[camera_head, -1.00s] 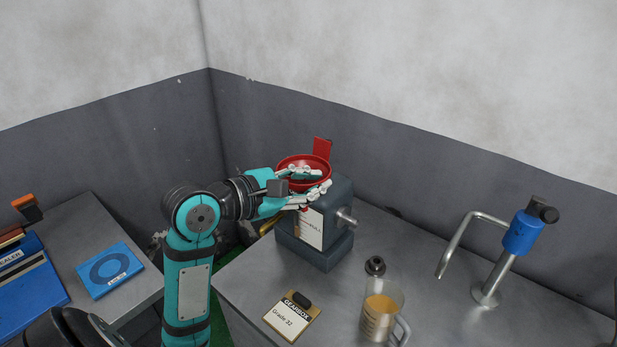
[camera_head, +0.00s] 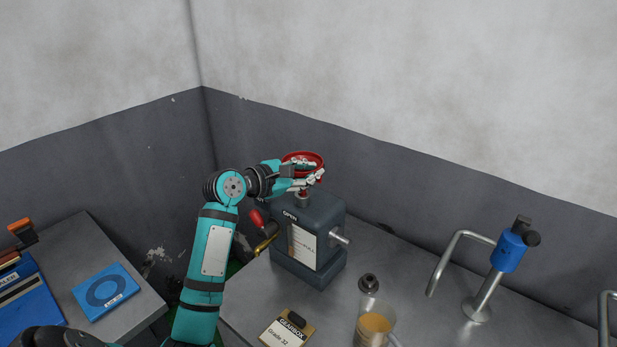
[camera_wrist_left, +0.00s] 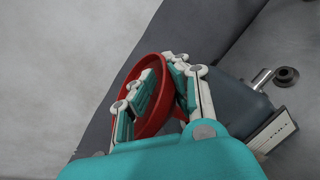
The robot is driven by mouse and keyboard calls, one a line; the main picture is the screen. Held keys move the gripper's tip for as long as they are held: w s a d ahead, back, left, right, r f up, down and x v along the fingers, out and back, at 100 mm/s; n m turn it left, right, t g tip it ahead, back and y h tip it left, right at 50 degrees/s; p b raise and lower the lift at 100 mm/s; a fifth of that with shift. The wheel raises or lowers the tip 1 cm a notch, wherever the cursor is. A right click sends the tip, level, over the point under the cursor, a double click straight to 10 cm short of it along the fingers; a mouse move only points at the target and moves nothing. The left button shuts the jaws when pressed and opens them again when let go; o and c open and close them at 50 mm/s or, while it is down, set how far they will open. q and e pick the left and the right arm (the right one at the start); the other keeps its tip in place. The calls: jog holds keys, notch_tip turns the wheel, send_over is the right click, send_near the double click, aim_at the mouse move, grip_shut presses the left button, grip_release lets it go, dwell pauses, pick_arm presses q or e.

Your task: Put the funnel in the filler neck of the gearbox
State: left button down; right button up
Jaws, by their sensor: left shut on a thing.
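My left gripper (camera_head: 311,172) is shut on the red funnel (camera_head: 288,157), with fingers inside and outside its rim. The wrist view also shows the red funnel (camera_wrist_left: 163,108) between the fingers of my left gripper (camera_wrist_left: 163,88). The funnel is above the dark grey gearbox (camera_head: 322,212), wide mouth up. The short metallic filler neck (camera_head: 302,200) stands on the gearbox's top, directly below the gripper in the head view. The fingers partly hide the spout, and I cannot tell whether it touches or enters the neck. My right gripper is not in view.
A jug of amber liquid (camera_head: 374,324) and a dark round cap (camera_head: 369,284) are in front of the gearbox. A blue-headed pump (camera_head: 508,252) stands right. A red-handled lever (camera_head: 257,217) is left of the gearbox.

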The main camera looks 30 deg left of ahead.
pick_arm(q)
jog(key=shift+s+f, duration=0.1)
jog(key=shift+f, duration=1.05)
jog(key=shift+f, duration=0.15)
jog(key=c, duration=1.5)
grip_release()
jog(key=shift+o, duration=0.7)
